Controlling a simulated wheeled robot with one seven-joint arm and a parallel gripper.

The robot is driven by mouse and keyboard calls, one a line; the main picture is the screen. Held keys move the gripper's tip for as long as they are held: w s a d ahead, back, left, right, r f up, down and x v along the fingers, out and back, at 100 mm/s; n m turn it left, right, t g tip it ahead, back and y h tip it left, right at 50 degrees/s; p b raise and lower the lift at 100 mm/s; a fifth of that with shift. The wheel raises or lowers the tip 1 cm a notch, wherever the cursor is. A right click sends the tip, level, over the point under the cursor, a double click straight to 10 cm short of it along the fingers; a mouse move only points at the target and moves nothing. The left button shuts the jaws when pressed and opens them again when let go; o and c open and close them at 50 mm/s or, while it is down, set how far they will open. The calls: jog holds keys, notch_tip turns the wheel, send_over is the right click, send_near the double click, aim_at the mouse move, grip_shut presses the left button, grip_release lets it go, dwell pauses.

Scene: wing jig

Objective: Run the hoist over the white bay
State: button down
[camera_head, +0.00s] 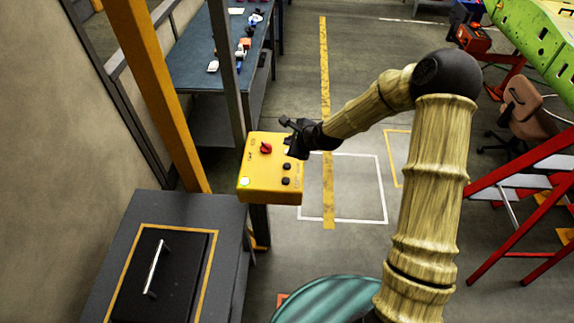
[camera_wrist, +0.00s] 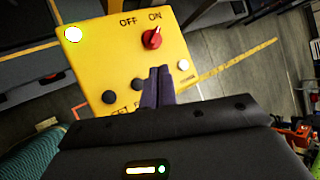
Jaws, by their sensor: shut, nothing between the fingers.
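A yellow control box (camera_head: 258,180) hangs beside the grey post. In the wrist view the box (camera_wrist: 98,62) carries a red knob (camera_wrist: 152,39) turned towards ON, black buttons (camera_wrist: 137,85) and a whitish round button (camera_wrist: 183,64). A lit pale lamp (camera_wrist: 73,34) is at its corner. My gripper (camera_head: 290,149) is shut and empty at the box's right side. Its fingertips (camera_wrist: 160,70) lie over the face, between a black button and the whitish button; whether they touch is unclear. The white-outlined bay (camera_head: 384,186) on the floor looks empty. No hoist hook shows.
A dark cabinet (camera_head: 90,262) with a handled lid stands at the lower left. An orange post (camera_head: 150,90) and a blue workbench (camera_head: 195,60) are behind the box. A red ladder (camera_head: 520,180) and a chair (camera_head: 522,105) stand at right. A yellow floor line (camera_head: 324,70) crosses the open floor.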

aim_at(290, 167)
jog(key=shift+f+b, duration=2.8)
jog(key=shift+f, duration=1.4)
jog(key=shift+f, duration=0.1)
jog(key=shift+f, duration=0.3)
